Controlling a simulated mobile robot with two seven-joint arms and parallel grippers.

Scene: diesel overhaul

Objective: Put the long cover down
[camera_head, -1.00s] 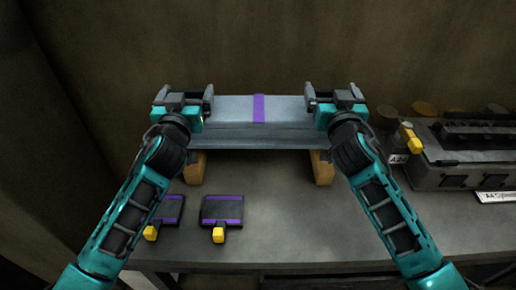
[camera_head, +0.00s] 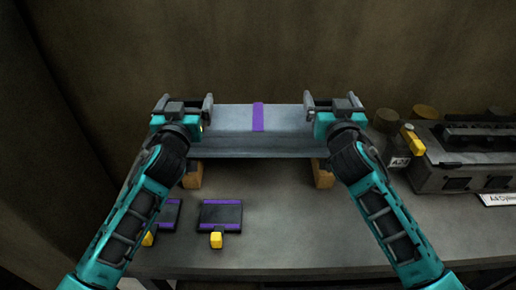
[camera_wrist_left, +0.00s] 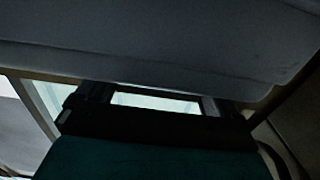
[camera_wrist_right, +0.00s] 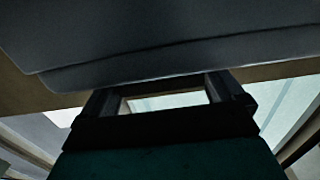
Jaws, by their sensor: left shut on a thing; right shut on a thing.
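The long cover (camera_head: 225,118) is a grey, long piece with a purple band across its middle. It is level, left to right, at the back of the bench. My left gripper (camera_head: 184,107) is shut on its left end and my right gripper (camera_head: 332,106) is shut on its right end. The cover's grey underside fills the top of the left wrist view (camera_wrist_left: 150,45) and of the right wrist view (camera_wrist_right: 170,40). Two orange-brown blocks, left (camera_head: 192,177) and right (camera_head: 322,176), show below its front edge. Whether the cover touches them is hidden.
Two dark pads with purple stripes and yellow tabs lie at the front left; the right one (camera_head: 221,214) is clear, the other (camera_head: 169,214) partly behind my left arm. A grey engine block (camera_head: 455,178) stands right.

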